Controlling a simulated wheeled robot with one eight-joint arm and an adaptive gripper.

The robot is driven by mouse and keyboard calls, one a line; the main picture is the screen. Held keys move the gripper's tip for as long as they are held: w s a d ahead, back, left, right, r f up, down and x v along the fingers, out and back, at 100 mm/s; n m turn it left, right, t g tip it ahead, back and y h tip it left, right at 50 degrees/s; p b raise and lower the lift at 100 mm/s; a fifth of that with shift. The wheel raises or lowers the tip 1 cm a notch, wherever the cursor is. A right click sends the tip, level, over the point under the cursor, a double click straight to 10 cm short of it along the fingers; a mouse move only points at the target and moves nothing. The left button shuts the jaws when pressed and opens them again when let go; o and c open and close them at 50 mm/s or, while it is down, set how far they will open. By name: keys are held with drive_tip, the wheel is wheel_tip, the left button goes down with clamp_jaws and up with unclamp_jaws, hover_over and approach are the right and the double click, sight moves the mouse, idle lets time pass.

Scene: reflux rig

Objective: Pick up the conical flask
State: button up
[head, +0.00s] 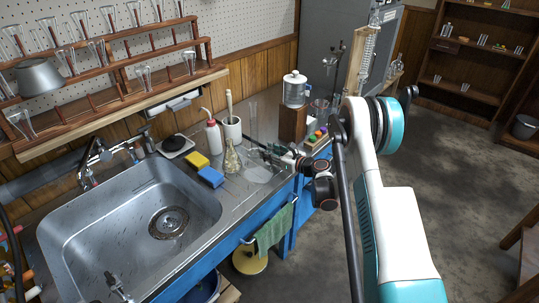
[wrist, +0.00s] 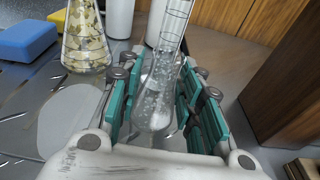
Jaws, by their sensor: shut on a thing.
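The conical flask (head: 232,158) is clear glass with a yellowish patterned look. It stands upright on the steel counter beside the blue sponge. In the wrist view the flask (wrist: 86,42) is at the upper left, outside my jaws and apart from them. My gripper (head: 266,152) is over the counter, to the right of the flask. In the wrist view my gripper (wrist: 158,112) has its teal pads on either side of a clear graduated glass cylinder (wrist: 168,65) and is shut on it. The cylinder (head: 254,118) rises above the jaws in the head view.
A yellow sponge (head: 195,160) and blue sponge (head: 210,177) lie by the sink (head: 75,230). A wash bottle (head: 213,137) and white pot (head: 232,129) stand behind the flask. A wooden block (head: 292,124) bearing a glass jar (head: 295,90) stands right of the cylinder.

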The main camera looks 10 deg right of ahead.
wheel_tip(320, 180, up, 17)
drive_tip(key=p, duration=0.6)
drive_tip(key=s+r+m+h, duration=0.1)
drive_tip(key=s+r, duration=0.2)
drive_tip(key=s, duration=0.4)
drive_tip(key=s+r+m+t+h, duration=0.1)
drive_tip(key=s+r+h, duration=0.1)
drive_tip(key=s, duration=0.5)
drive_tip(key=s+r+m+t+h, duration=0.1)
drive_tip(key=s+r, duration=0.4)
drive_tip(key=s, duration=0.3)
drive_tip(key=shift+m+h, duration=0.4)
drive_tip(key=shift+s, duration=0.1)
